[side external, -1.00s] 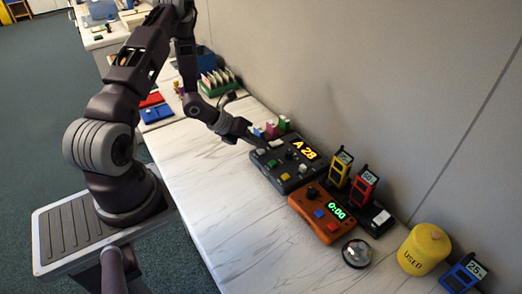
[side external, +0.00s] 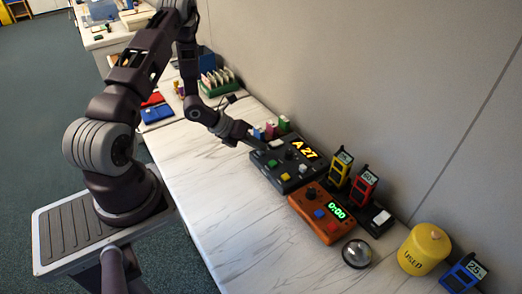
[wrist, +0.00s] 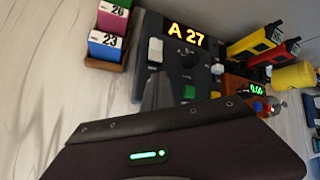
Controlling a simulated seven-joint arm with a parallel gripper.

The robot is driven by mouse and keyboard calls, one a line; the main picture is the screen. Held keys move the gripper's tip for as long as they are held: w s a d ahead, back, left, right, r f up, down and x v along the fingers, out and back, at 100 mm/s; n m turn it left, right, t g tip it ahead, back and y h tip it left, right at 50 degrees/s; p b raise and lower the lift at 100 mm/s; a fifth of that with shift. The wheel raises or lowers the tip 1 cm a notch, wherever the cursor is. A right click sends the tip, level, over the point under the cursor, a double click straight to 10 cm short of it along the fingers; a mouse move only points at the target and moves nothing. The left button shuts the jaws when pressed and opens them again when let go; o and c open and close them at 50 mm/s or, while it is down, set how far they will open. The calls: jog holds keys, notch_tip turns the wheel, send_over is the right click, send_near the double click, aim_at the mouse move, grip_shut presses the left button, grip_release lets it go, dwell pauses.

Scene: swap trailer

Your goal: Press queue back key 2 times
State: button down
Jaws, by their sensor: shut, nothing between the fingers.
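The dark grey queue console (side external: 292,182) stands on the counter; its orange display (side external: 303,148) reads A 27. It also shows in the wrist view (wrist: 205,62), where the display (wrist: 187,35) reads A 27 too. A white key (wrist: 155,49) and a green key (wrist: 188,92) show on it; no key label is legible, so I cannot tell which is queue back. My gripper (side external: 259,146) is shut and empty, its tip over the console's near-left end. In the wrist view my fingers (wrist: 158,92) hide the key area beneath; contact cannot be told.
An orange timer box (side external: 315,222) reading 0:00 sits beside the console. Red and yellow handheld devices (side external: 364,187) stand in a dock behind. Colored number tags (wrist: 108,32) in a wooden holder stand close left of the console. The counter front (side external: 215,205) is clear.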

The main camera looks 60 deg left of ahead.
aim_at(258, 152)
jog(key=shift+r, duration=0.9)
jog(key=shift+r, duration=0.1)
jog(key=shift+r, duration=2.45)
